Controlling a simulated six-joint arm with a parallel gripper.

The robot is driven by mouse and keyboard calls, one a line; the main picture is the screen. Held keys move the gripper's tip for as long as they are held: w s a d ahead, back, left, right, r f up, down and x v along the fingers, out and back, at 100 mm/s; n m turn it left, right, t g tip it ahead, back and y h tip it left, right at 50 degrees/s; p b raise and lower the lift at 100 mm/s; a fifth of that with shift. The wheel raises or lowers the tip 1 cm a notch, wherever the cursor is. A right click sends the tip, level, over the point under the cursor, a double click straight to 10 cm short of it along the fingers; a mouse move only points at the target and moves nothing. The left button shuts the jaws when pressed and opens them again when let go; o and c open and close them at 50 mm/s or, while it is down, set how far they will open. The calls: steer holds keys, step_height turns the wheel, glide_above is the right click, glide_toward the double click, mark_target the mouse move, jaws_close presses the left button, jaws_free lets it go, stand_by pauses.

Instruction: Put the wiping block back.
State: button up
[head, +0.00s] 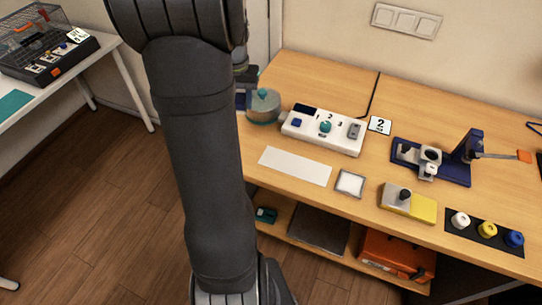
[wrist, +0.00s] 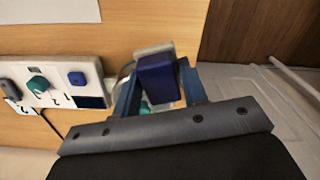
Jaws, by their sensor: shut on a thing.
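In the wrist view my gripper (wrist: 158,88) is shut on a dark blue block with a pale layer along one side, which I take to be the wiping block (wrist: 156,78). One blue finger is on each side of it. In the head view my arm hides most of the gripper, and the block cannot be made out clearly there. The gripper is at the left end of the bench, beside a round grey pot with a teal top (head: 264,106). I cannot tell whether the block touches anything below it.
A white switch panel (head: 323,130) stands right of the pot. A white strip (head: 295,166) and a small white-and-grey tray (head: 350,183) lie in front. A blue fixture (head: 433,165), a yellow-and-grey block (head: 408,203) and a black spool strip (head: 484,232) are farther right.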

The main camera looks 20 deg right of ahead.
steer(key=s+d+r+m, duration=0.15)
steer(key=s+d, duration=0.35)
steer(key=s, duration=0.7)
steer(key=s+d+r+m, duration=0.15)
steer(key=s+d, duration=0.35)
steer(key=s, duration=0.7)
glide_above(272, 158)
step_height(272, 158, down, 8)
steer(key=shift+r, duration=0.1)
steer(key=shift+f, duration=2.1)
steer(key=shift+f, duration=0.15)
steer(key=o, duration=1)
steer(key=shift+o, duration=0.2)
step_height(272, 158, up, 12)
steer(key=shift+r, duration=0.2)
